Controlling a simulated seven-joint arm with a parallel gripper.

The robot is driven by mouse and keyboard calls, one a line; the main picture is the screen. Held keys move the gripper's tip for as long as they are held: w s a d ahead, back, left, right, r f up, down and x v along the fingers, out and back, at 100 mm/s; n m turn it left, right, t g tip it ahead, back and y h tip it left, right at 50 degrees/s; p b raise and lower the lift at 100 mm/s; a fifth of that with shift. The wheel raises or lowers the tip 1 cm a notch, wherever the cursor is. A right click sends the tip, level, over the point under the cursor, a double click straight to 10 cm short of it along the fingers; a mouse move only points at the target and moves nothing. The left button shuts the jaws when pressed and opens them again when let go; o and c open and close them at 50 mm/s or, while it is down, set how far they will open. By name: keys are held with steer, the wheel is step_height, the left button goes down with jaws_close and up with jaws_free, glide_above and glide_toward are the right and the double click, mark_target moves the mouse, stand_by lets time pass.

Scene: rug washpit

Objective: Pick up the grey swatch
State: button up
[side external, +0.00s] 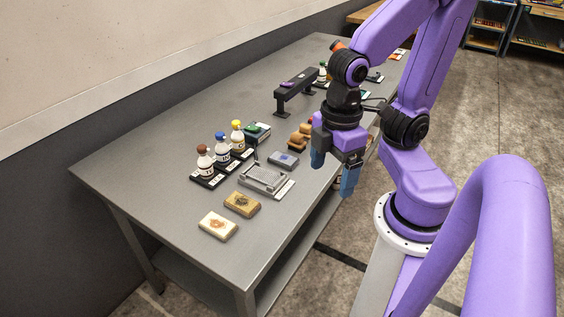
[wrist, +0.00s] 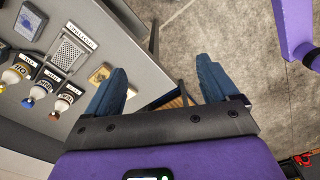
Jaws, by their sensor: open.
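The grey swatch (side external: 284,160) is a small blue-grey block with a darker mark on top. It lies flat on the grey table, behind the metal grate tray in the side view. It also shows at the upper left of the wrist view (wrist: 29,20). My gripper (side external: 334,172) has blue fingers spread apart with nothing between them. It hangs above and to the right of the swatch in the side view, near the table edge, not touching it. In the wrist view the gripper (wrist: 160,72) points past the table edge over the floor.
A labelled grate tray (side external: 264,179) sits beside the swatch. A tan block (side external: 242,204) and a cream block (side external: 218,225) lie nearer the front. Several capped bottles (side external: 222,154) stand on dark labelled bases at left. Brown-handled items (side external: 298,138) and a dark raised stand (side external: 296,86) are farther back.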

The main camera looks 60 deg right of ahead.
steer(key=w+d+m, duration=0.1)
steer(key=w+m, duration=0.2)
steer(key=w, duration=0.5)
steer(key=m, duration=0.9)
glide_above(282, 158)
step_height(282, 158, down, 3)
steer(key=f, duration=0.7)
steer(key=d+f, duration=0.1)
steer(key=f, duration=0.2)
steer(key=shift+s+f, duration=0.15)
steer(key=shift+a+f, duration=0.2)
steer(key=shift+f, duration=1.45)
steer(key=shift+a+f, duration=0.2)
steer(key=shift+f, duration=1.45)
steer(key=c, duration=1.2)
